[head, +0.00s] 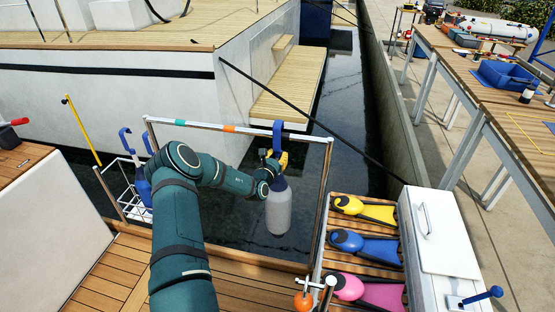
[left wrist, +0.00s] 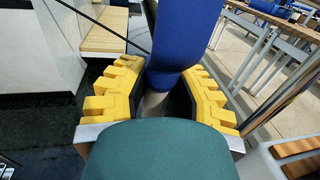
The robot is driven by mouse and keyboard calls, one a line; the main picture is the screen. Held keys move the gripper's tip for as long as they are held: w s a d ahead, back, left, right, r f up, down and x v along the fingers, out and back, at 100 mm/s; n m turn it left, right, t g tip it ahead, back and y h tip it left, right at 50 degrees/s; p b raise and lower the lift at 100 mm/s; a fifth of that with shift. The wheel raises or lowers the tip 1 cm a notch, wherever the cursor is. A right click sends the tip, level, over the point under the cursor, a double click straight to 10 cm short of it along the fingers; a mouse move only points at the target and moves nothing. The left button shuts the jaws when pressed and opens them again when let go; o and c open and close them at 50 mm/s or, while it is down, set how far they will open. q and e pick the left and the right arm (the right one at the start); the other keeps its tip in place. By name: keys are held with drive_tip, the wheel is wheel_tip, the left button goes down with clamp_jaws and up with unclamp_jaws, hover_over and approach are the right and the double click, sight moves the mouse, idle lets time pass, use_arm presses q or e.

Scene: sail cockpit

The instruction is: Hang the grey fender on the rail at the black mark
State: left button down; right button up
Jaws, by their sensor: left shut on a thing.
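The grey fender (head: 278,210), with a blue top and a blue hook (head: 277,132), hangs upright below my left gripper (head: 276,160). The gripper's yellow fingers are shut on the fender's blue upper part. In the left wrist view the blue part (left wrist: 180,45) stands between the fingers. The rail (head: 205,125) crosses behind my arm, with a teal mark (head: 180,122) and an orange mark (head: 230,128). The hook overlaps the rail in the picture; I cannot tell whether it rests on it. I cannot make out the black mark. My right gripper is not in view.
A white wire basket (head: 125,195) at the left holds blue-hooked fenders. Yellow, blue and pink fins (head: 365,248) lie on slats right of the rail, beside a white locker (head: 440,240). Dark water lies beyond the rail. A black rope (head: 310,118) slants across behind it.

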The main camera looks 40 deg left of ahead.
use_arm(q)
drive_tip(key=shift+f+b, duration=0.35)
drive_tip(key=shift+f, duration=1)
drive_tip(key=c, duration=0.8)
unclamp_jaws()
drive_tip(key=shift+f, duration=0.15)
drive_tip(key=v, duration=1.2)
drive_tip(key=shift+a, duration=0.1)
